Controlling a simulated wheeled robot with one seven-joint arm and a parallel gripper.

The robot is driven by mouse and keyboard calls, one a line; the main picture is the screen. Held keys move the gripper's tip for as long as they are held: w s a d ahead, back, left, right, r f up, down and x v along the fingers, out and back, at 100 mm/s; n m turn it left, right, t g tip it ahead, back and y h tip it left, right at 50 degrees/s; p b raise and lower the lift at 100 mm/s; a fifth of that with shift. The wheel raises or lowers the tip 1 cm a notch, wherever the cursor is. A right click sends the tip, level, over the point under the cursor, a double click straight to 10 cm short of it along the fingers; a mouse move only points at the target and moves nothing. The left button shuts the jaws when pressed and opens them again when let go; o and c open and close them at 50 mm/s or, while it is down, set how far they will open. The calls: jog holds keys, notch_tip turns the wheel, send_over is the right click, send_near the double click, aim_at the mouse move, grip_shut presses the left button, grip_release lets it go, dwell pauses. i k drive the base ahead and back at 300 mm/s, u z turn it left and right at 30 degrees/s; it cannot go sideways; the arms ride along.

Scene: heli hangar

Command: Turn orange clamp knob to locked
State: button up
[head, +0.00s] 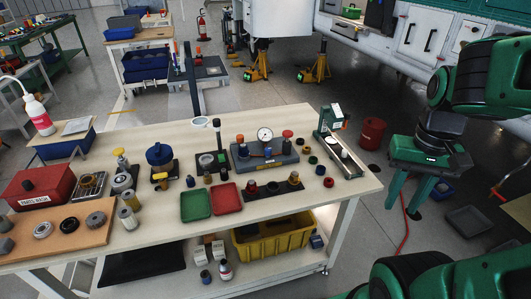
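I cannot tell for certain which part is the orange clamp knob. A small orange-red part (345,125) shows on the upright fixture (325,120) near the table's right end. The grey gauge block (265,155) left of it carries an orange-red knob (287,134) on its right and a small orange top (240,138) on its left. Locked or unlocked cannot be read on any of them at this size. Parts of my green and black arm show at the right and lower right.
The worktable (270,212) also holds a green tray (195,205), a red tray (226,198), a red parts box (38,184) and several small parts. A yellow bin (272,238) stands on the shelf below.

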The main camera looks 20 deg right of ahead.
aim_at(240, 137)
jog(key=u, duration=1.05)
jog(key=i, duration=0.6)
jog(key=z, duration=1.05)
